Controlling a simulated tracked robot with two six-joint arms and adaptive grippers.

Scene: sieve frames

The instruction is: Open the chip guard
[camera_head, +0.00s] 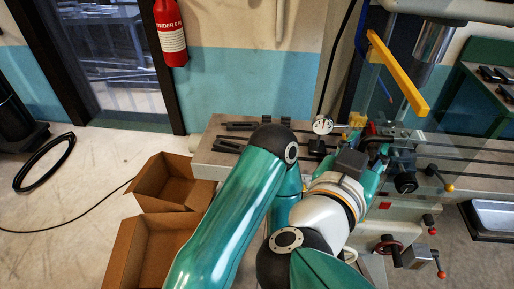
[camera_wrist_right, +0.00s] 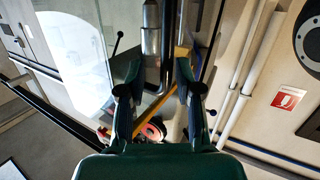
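The chip guard shows in the head view as a clear pane with a thick yellow bar (camera_head: 399,74) slanting across its upper part. The pane stands in front of the machine's spindle (camera_head: 430,45). My right gripper (camera_head: 382,152) is below the bar, low beside the pane, partly hidden by its own wrist. In the right wrist view, the right gripper (camera_wrist_right: 160,72) has its fingers spread apart with nothing held between them. A yellow strip (camera_wrist_right: 156,106) shows beyond the fingers there; contact is not visible. My left gripper is in neither view.
A dial gauge (camera_head: 322,125) stands on the grey machine table (camera_head: 210,160), left of the gripper. Two open cardboard boxes (camera_head: 165,180) are on the floor at left.

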